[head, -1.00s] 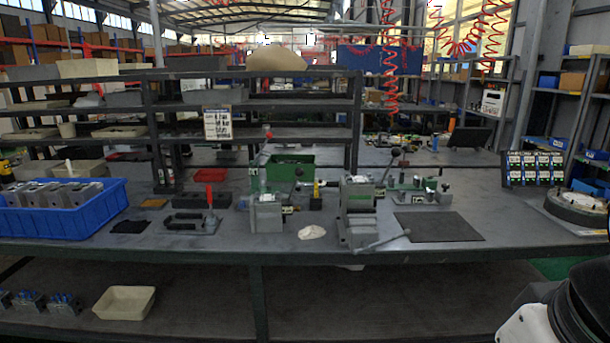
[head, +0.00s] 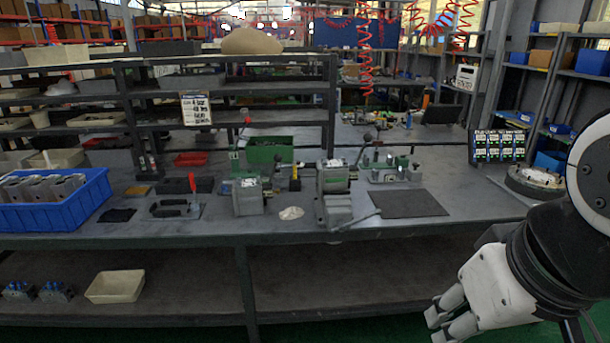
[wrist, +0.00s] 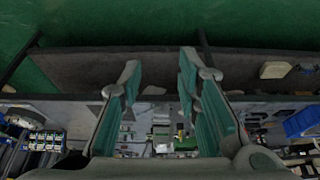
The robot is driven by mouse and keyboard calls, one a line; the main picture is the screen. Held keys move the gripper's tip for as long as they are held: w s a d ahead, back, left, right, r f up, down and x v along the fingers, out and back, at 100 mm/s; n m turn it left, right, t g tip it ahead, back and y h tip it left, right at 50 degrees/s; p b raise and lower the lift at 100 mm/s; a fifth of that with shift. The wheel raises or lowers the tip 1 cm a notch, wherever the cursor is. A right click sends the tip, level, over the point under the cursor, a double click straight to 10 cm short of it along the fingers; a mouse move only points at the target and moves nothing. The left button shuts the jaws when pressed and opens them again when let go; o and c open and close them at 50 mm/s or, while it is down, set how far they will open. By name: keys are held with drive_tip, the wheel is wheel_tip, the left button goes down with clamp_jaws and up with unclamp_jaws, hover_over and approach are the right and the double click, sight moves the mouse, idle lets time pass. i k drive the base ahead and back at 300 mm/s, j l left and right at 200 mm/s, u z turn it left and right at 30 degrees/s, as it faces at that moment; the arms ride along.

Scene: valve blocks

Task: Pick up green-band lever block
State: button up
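Several grey valve blocks stand mid-table in the head view. One block (head: 248,197) has a pale top, green at its left side and a red-tipped lever above it. A fixture with green parts (head: 397,170) sits further right. My gripper (head: 452,318) is at the lower right in the head view, in front of the table and well apart from the blocks. In the wrist view my gripper (wrist: 162,82) is open, with nothing between its fingers.
A blue bin (head: 52,216) of grey blocks stands at the table's left. A green box (head: 268,150) is behind. A cream tray (head: 115,287) and blue-topped blocks (head: 52,291) are on the lower shelf.

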sight(336, 177)
drive_tip(key=i, duration=1.85)
